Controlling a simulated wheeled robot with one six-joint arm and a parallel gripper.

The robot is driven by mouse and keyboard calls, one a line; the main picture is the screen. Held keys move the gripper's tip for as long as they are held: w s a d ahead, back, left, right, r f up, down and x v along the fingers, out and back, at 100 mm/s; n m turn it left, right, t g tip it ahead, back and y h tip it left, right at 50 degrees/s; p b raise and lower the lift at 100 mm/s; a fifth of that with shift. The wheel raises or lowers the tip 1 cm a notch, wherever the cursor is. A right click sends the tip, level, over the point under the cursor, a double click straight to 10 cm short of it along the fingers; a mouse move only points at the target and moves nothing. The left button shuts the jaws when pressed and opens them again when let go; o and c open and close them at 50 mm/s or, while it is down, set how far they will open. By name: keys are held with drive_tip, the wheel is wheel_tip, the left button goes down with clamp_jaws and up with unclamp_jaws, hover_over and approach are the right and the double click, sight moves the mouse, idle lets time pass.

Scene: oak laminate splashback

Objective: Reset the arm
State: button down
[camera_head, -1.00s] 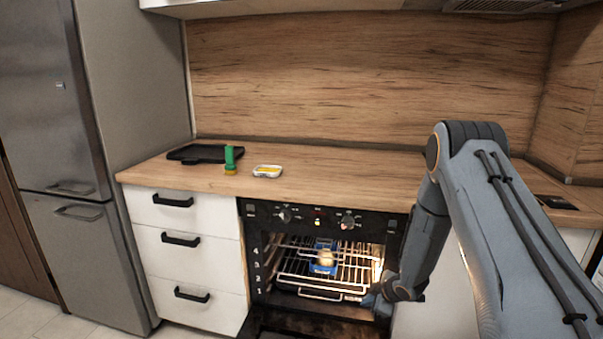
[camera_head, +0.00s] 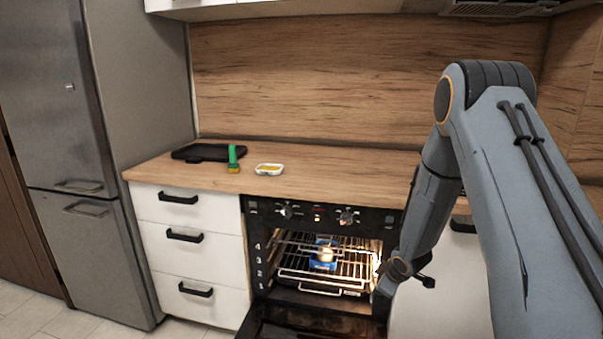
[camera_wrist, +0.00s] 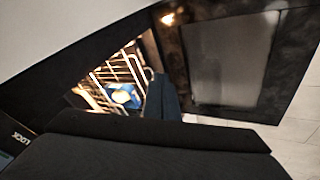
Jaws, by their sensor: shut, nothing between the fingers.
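My arm reaches down on the right of the head view. My gripper (camera_head: 383,289) is at the right edge of the open oven (camera_head: 320,262), partly hidden by my wrist. In the wrist view my gripper (camera_wrist: 162,98) shows as dark fingers, shut and empty, in front of the oven opening. A blue dish (camera_head: 318,262) with a pale, rounded item in it sits on the wire rack (camera_head: 352,268) inside the lit oven. The dish also shows in the wrist view (camera_wrist: 124,97), left of the fingers and apart from them.
The oven door (camera_head: 300,328) is folded down in front. On the counter are a black tray (camera_head: 208,152), a green-handled brush (camera_head: 233,158) standing upright and a small dish with yellow contents (camera_head: 269,169). White drawers (camera_head: 185,260) and a fridge (camera_head: 95,230) stand left.

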drive_tip(key=s+r+m+g+h, duration=0.1)
drive_tip(key=s+r+m, duration=0.2)
drive_tip(key=s+r, duration=0.5)
drive_tip(key=s+a+r+m+g+p, duration=0.1)
drive_tip(key=s+r+m, duration=0.1)
drive_tip(key=s+r, duration=0.3)
drive_tip(key=s+a+r+m+g, duration=0.2)
drive_tip(key=s+r, duration=0.3)
drive_tip(key=s, duration=0.7)
drive_tip(key=s+a+r+m+g+p, duration=0.1)
drive_tip(key=s+r+m, duration=0.3)
drive_tip(key=s, duration=0.5)
drive_tip(key=shift+s+a+r+g+p, duration=0.25)
drive_tip(key=shift+a+r+g+p, duration=0.1)
drive_tip(key=shift+a+r+g, duration=0.3)
drive_tip(key=shift+d, duration=0.1)
